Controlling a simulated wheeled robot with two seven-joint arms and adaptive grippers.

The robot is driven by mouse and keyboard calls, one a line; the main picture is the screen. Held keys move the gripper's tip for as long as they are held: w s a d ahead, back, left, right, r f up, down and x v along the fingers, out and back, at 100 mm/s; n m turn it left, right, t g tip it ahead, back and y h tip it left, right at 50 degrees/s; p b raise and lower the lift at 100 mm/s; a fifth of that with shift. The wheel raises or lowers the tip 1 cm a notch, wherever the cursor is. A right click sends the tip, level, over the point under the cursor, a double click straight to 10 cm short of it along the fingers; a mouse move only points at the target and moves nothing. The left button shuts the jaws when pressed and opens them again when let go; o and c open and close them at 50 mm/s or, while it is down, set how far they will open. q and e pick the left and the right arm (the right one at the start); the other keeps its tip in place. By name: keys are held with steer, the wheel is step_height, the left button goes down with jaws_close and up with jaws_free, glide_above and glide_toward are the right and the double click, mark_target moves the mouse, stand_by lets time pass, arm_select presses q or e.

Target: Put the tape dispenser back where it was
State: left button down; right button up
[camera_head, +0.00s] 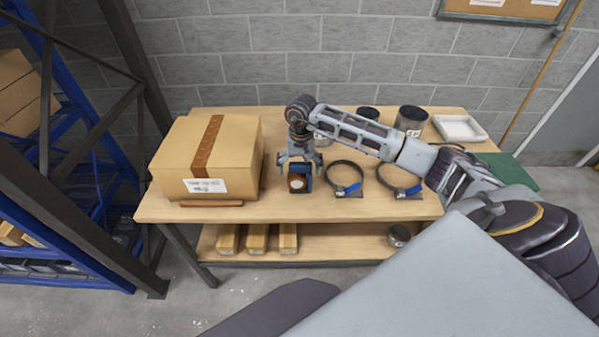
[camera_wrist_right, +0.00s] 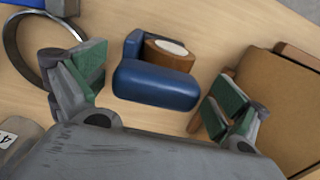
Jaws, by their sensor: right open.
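The blue tape dispenser (camera_head: 299,182) with a brown tape roll stands on the wooden table, just right of the cardboard box in the head view. It also shows in the right wrist view (camera_wrist_right: 157,82), with its tape roll on the far side. My right gripper (camera_head: 299,165) is above the dispenser, pointing down. In the wrist view my right gripper's green-padded fingers (camera_wrist_right: 155,95) are spread wide, one on each side of the dispenser, with gaps to both. My left gripper is not in view.
A taped cardboard box (camera_head: 170,158) stands close on the left, with a brown bar (camera_head: 211,203) before it. Two ring clamps (camera_head: 344,179) lie to the right. Dark cans (camera_head: 411,120), a white tray (camera_head: 460,128) and a green mat (camera_head: 510,170) are farther right. The lower shelf (camera_head: 340,240) holds small boxes.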

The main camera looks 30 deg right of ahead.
steer(key=shift+d+r+b, duration=0.1)
steer(key=shift+r+b, duration=0.85)
steer(key=shift+r, duration=4.2)
steer(key=shift+s+f, duration=0.1)
